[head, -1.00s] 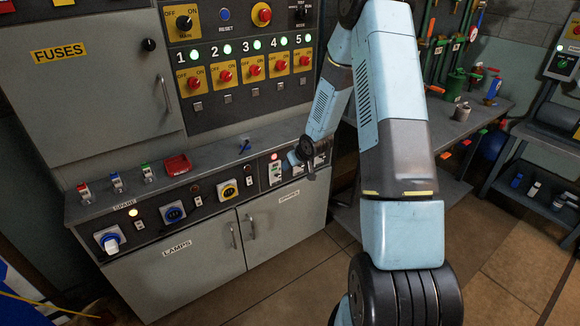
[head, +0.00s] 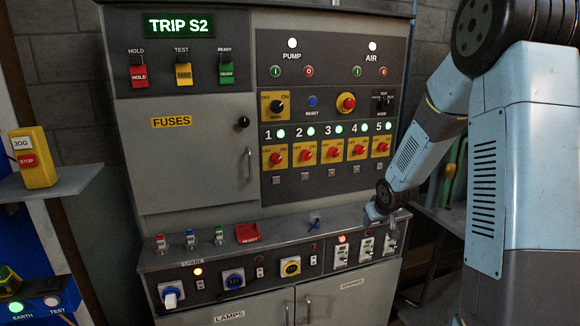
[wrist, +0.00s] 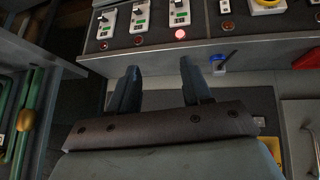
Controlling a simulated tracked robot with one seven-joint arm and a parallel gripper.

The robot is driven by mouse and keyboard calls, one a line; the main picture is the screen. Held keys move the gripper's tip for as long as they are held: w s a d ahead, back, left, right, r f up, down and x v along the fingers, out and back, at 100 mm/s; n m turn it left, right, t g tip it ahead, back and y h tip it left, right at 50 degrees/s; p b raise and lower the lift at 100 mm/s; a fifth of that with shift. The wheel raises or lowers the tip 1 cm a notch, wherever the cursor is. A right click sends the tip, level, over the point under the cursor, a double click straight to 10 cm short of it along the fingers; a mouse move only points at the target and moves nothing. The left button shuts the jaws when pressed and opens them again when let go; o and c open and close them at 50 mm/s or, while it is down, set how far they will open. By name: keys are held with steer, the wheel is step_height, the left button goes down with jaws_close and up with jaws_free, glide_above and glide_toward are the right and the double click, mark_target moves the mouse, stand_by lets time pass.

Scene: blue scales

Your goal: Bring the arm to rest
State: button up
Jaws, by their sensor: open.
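My arm reaches in from the right side of the head view. My gripper (head: 379,215) is at the lower right of the control cabinet (head: 205,180), close above the ledge with the breaker switches. In the wrist view my gripper (wrist: 153,88) shows two dark fingers apart, with nothing between them. The breaker switches (wrist: 138,18) sit beyond the fingertips in that view, and a small blue toggle (wrist: 220,62) is to the right of them. Whether the fingers touch the panel cannot be told.
The sign reads TRIP S2 (head: 179,27). The fuse door (head: 180,150) is shut. Five red-knobbed switches (head: 332,153) have green lamps lit above them. A yellow jog/stop box (head: 34,158) stands on a shelf at left. Green-handled items (wrist: 32,115) are at the wrist view's left.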

steer(key=s+a+r+m+h, duration=0.1)
steer(key=s+r+m, duration=0.1)
steer(key=s+r, duration=1.45)
steer(key=s+a+r, duration=0.1)
steer(key=s+r, duration=0.2)
steer(key=s, duration=0.6)
steer(key=s+a+r+g+y, duration=0.1)
steer(key=s+a+r, duration=0.1)
steer(key=s, duration=0.8)
steer(key=shift+s+r+m, duration=0.3)
steer(key=shift+r+m, duration=0.1)
steer(key=shift+r, duration=0.2)
steer(key=shift+a, duration=0.1)
